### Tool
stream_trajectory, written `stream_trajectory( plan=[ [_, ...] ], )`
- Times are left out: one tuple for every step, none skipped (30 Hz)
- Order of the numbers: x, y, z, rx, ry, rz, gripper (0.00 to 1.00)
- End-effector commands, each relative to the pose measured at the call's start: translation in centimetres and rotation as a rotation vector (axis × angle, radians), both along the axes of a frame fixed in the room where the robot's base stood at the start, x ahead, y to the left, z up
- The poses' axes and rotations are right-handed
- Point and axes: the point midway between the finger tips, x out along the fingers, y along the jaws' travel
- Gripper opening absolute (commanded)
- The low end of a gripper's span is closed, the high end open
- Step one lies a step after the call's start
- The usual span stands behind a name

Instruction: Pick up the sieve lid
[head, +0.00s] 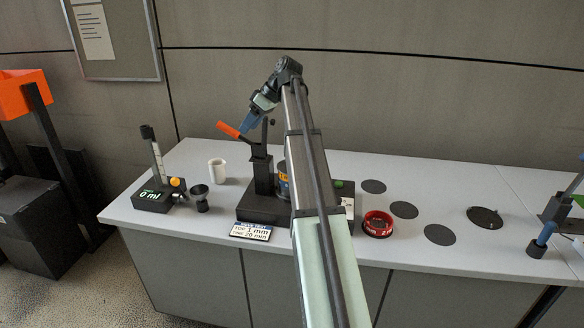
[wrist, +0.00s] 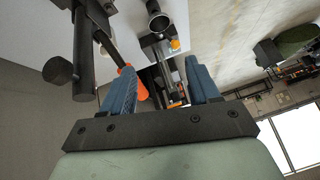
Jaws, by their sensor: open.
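A dark round disc (head: 484,217) with a small raised detail lies on the right part of the counter and looks like the sieve lid, though it is too small to be sure. A red-rimmed round sieve (head: 378,224) sits near the counter's front edge, just right of my arm. My gripper (head: 248,123) is high above the left part of the counter, beside an orange lever handle (head: 228,130), far from the disc. In the wrist view my gripper (wrist: 158,68) has its blue fingers spread, with nothing held between them.
A black press stand (head: 262,175) carries the lever; my arm partly hides its base. Several flat dark discs (head: 404,210) lie right of my arm. Blue-tipped equipment (head: 541,240) stands far right.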

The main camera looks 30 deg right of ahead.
Motion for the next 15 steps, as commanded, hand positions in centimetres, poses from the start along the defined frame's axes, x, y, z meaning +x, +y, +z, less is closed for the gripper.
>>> stream_trajectory(
  plan=[
    [-1.1,-2.0,1.4,-0.024,-0.017,-0.014,0.61],
    [-1.7,-3.0,2.1,-0.037,-0.024,-0.019,0.61],
    [-2.4,-4.2,3.0,-0.053,-0.035,-0.025,0.61],
    [-3.0,-5.1,3.5,-0.065,-0.041,-0.03,0.61],
    [-3.6,-6.0,3.8,-0.078,-0.045,-0.038,0.61],
    [-4.4,-7.0,4.1,-0.092,-0.05,-0.052,0.61],
    [-5.0,-7.9,4.1,-0.103,-0.053,-0.065,0.61],
    [-5.6,-8.6,3.6,-0.113,-0.052,-0.084,0.61],
    [-6.4,-9.7,3.0,-0.126,-0.051,-0.111,0.61],
    [-7.0,-10.4,2.3,-0.134,-0.047,-0.133,0.61],
    [-7.5,-11.2,1.5,-0.145,-0.044,-0.156,0.61],
    [-8.1,-12.1,0.7,-0.155,-0.041,-0.184,0.61],
    [-8.6,-12.8,0.1,-0.164,-0.038,-0.205,0.61],
    [-9.0,-13.3,-0.4,-0.171,-0.037,-0.222,0.61],
    [-9.4,-14.0,-0.9,-0.18,-0.034,-0.243,0.61]
  ],
)
